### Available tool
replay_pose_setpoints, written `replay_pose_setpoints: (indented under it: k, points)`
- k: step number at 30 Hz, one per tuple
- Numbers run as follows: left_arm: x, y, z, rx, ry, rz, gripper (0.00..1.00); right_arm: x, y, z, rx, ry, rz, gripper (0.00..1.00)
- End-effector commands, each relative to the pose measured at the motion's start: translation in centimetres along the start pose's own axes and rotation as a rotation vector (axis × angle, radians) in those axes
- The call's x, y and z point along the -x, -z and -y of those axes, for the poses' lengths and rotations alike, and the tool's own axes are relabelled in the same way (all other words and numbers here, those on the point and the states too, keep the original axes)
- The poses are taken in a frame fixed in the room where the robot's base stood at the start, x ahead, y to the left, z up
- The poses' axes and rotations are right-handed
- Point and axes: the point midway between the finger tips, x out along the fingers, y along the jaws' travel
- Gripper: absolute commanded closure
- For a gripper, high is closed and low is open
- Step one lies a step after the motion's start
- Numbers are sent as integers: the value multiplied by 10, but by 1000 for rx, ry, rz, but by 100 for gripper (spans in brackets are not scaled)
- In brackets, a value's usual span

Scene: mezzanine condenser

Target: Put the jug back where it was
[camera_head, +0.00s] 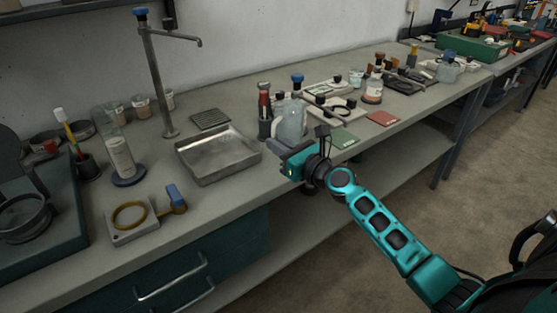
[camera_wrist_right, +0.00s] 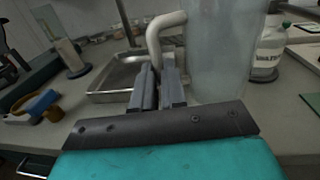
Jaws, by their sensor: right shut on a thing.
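The jug (camera_head: 290,118) is a translucent grey-blue vessel near the front of the bench, just right of the metal tray. In the right wrist view the jug (camera_wrist_right: 214,50) stands upright close in front of my gripper, with its pale handle (camera_wrist_right: 154,38) toward the left. My right gripper (camera_wrist_right: 158,88) is shut on the jug's handle. In the head view my right gripper (camera_head: 297,152) reaches the jug from the front, and its fingers are mostly hidden. I cannot tell whether the jug's base touches the bench. My left gripper is not in view.
The shallow metal tray (camera_head: 218,156) lies left of the jug under a tall tap (camera_head: 158,70). A red-and-dark bottle (camera_head: 264,108) stands close behind the jug. A green card (camera_head: 343,138) and a red card (camera_head: 382,118) lie to the right. A ring fixture (camera_head: 130,216) sits at the front left.

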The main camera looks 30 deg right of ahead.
Motion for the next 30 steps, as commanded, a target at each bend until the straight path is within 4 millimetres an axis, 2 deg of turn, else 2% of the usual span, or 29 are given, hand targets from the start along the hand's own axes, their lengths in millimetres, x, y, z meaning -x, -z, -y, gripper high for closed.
replay_pose_setpoints:
  k: [8,12,15,29,30]
  points:
    - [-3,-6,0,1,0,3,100,0,16,0,-3,-1,2,100]
    - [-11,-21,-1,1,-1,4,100,0,38,-1,-1,-1,3,100]
    - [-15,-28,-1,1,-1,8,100,0,46,-1,0,-1,4,100]
    - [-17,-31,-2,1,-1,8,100,0,51,0,0,-2,4,100]
    - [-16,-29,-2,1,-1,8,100,0,50,0,0,-2,3,85]
